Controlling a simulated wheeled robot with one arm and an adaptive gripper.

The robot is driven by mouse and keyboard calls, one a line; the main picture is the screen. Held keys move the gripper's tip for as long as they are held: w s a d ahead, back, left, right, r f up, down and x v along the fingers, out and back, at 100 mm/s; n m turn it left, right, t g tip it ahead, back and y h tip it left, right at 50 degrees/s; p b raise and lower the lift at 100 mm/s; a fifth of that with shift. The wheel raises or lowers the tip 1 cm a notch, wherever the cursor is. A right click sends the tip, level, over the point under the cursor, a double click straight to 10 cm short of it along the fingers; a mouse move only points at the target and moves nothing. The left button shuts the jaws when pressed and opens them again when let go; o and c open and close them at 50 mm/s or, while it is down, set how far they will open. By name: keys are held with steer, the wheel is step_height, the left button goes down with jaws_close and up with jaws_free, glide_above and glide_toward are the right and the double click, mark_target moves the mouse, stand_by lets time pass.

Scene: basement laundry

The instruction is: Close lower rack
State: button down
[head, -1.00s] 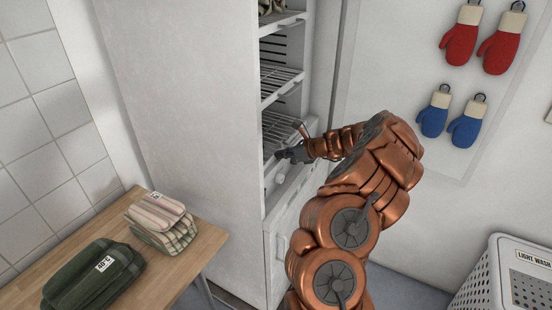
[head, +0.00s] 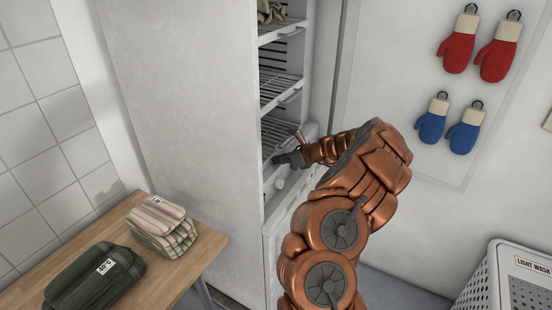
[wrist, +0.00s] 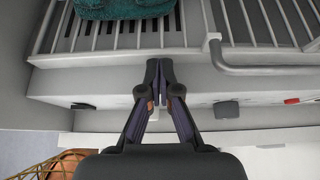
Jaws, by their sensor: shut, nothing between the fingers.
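The lower rack (head: 282,134) is a white wire shelf with a pale front edge, low in the tall white cabinet. In the wrist view its bars (wrist: 262,22) fill the top, with a rounded rail (wrist: 250,69) along the front at right. My gripper (head: 283,159) is at the rack's front in the head view. In the wrist view my gripper (wrist: 160,76) has its fingertips together and empty, just in front of the rack's edge. I cannot tell whether they touch it. My arm partly hides the rack's right side in the head view.
Upper racks (head: 283,88) sit above. A teal cloth (wrist: 120,8) lies on the rack. A wooden table (head: 188,268) with folded cloths stands left of the cabinet. A light wash hamper (head: 500,282) is at lower right. Mitts (head: 459,42) hang on the right wall.

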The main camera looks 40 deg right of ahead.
steer(key=f+b+v, duration=0.1)
steer(key=b+v, duration=0.1)
steer(key=v, duration=1)
steer(key=shift+s+d, duration=0.35)
steer(key=shift+s, duration=0.1)
